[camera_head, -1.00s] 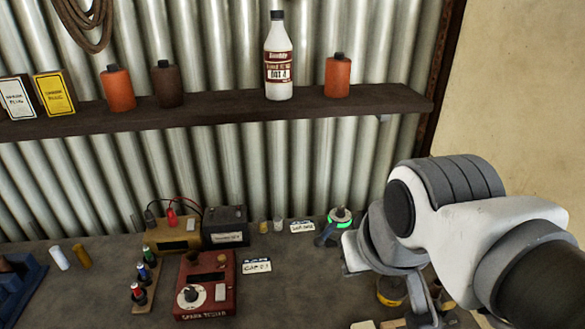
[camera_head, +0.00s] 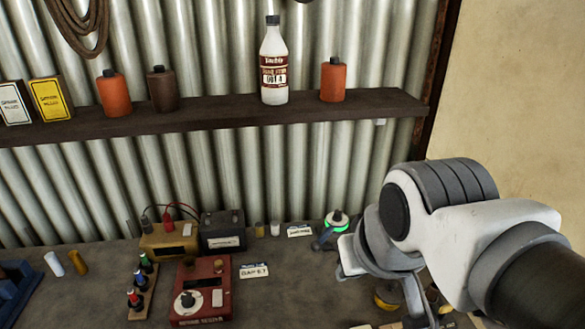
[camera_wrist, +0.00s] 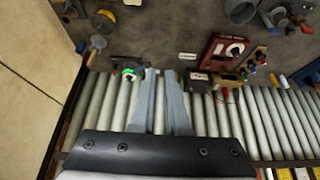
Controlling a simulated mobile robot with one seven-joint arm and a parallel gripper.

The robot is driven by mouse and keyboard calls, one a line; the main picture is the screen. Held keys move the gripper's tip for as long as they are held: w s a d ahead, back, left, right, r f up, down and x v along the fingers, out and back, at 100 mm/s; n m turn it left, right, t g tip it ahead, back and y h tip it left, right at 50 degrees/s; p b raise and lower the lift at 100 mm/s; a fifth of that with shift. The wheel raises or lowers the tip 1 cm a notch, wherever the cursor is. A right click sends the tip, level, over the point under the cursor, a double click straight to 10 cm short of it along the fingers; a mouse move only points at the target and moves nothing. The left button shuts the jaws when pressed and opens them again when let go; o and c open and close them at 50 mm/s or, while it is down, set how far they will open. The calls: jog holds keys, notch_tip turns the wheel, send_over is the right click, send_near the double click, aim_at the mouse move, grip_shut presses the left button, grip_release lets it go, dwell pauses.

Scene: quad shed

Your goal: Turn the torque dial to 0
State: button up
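A small round device with a glowing green ring (camera_head: 336,217) stands at the back of the bench by the corrugated wall. It also shows in the wrist view (camera_wrist: 130,74), left of the fingers. A red tester box (camera_head: 203,290) carries a round pale knob with a dark centre (camera_head: 188,302). No label reading "torque" is legible, so I cannot tell which of these is the torque dial. My gripper (camera_wrist: 161,72) is open and empty, with a gap between its two grey fingers. It appears beside the green-ringed device, apart from the red box; exact distance is unclear.
A shelf (camera_head: 225,113) with bottles runs above the bench along the wall. A black and yellow battery pair (camera_head: 222,232), small bottles on a rack (camera_head: 143,288) and a blue holder (camera_head: 18,288) stand left. A yellow-rimmed cup (camera_head: 387,300) sits below my arm.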

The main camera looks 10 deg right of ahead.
jog(key=shift+o, duration=1.2)
jog(key=shift+w+r, duration=0.2)
jog(key=shift+w, duration=0.2)
jog(key=o, duration=0.4)
jog(key=w, duration=0.2)
jog(key=w+r, duration=0.1)
jog(key=w, duration=0.1)
jog(key=w+d, duration=0.1)
jog(key=w, duration=0.1)
jog(key=shift+w+r, duration=0.25)
jog(key=shift+r, duration=0.1)
jog(key=shift+o, duration=0.2)
jog(key=g+p, duration=0.1)
jog(key=p, duration=0.1)
send_over(338, 211)
jog(key=s, duration=0.7)
notch_tip(338, 211, down, 10)
jog(key=p+x, duration=0.1)
jog(key=x, duration=1.6)
jog(key=shift+s+f, duration=0.15)
grip_shut()
